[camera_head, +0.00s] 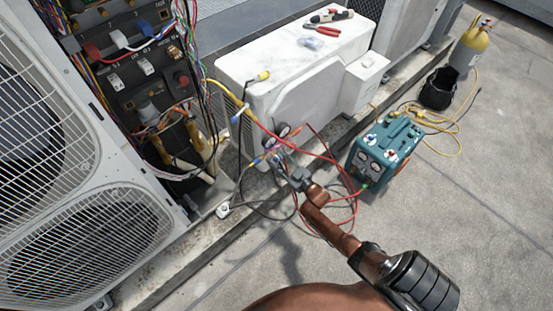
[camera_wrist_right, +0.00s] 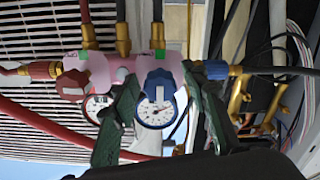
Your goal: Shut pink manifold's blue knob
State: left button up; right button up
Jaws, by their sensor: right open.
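The pink manifold (camera_wrist_right: 112,66) runs across the right wrist view, with hoses and brass fittings at its top and ends. Its blue knob (camera_wrist_right: 159,82) sits in the middle, in front of a blue-rimmed gauge (camera_wrist_right: 156,112). Its red knob (camera_wrist_right: 72,84) is to the left, near a red-rimmed gauge partly hidden by a finger. My right gripper (camera_wrist_right: 161,86) is open, its green fingers on either side of the blue knob; I cannot tell whether they touch it. In the head view, my right gripper (camera_head: 283,169) is at the small, partly hidden manifold. My left gripper is out of view.
Red and dark hoses loop around my right wrist. A teal machine (camera_head: 385,153) stands to the right. A white condenser unit (camera_head: 290,62) with tools on top is behind. An open wiring panel (camera_head: 140,70) and fan grilles are left. Bare floor lies at front right.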

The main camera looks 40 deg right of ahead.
jog(key=s, duration=1.2)
jog(key=shift+d, duration=0.45)
